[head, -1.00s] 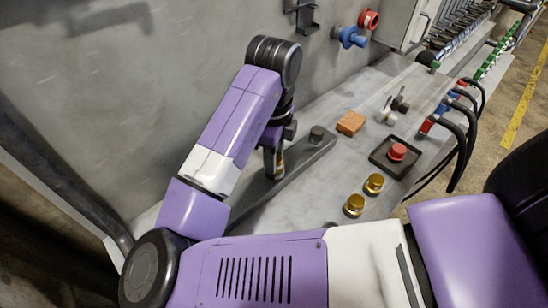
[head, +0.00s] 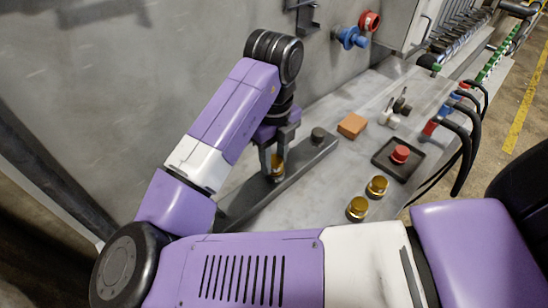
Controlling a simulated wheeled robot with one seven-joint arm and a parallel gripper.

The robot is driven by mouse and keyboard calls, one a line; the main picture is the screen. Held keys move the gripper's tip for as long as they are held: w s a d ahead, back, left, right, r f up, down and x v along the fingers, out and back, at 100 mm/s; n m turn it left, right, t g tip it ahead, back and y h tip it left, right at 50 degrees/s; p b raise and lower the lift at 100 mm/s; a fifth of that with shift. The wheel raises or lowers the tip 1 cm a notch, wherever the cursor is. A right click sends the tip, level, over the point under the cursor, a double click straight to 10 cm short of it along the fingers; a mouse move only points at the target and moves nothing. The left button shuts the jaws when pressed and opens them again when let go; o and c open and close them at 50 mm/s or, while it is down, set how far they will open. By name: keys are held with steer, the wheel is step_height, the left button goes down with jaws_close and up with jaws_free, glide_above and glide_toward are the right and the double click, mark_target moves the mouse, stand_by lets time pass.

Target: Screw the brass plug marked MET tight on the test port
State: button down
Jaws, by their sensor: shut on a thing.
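My gripper (head: 275,172) points down over the dark grey bar (head: 245,200) on the bench. Its two fingers stand on either side of a brass plug (head: 277,163) and are shut on it. The plug is upright at the bar; its lower end and the test port under it are hidden, so I cannot tell how deep it sits. No MET marking is readable. Two more brass plugs, one nearer (head: 357,208) and one farther (head: 377,187), stand on the bench to the right.
A dark round cap (head: 318,135) sits on the bar right of my gripper. An orange block (head: 352,125), small fittings (head: 390,117) and a black tray (head: 382,164) with a red knob (head: 400,153) lie beyond. Black hoses (head: 468,150) edge the right. A wall stands behind.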

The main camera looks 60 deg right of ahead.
steer(key=shift+f+m+b, duration=0.2)
steer(key=shift+m+b, duration=0.4)
steer(key=shift+m, duration=0.4)
steer(key=m+b, duration=0.1)
steer(key=m, duration=0.2)
steer(key=shift+r, duration=0.15)
steer(key=c, duration=0.9)
jaws_free()
steer(key=shift+c, duration=0.3)
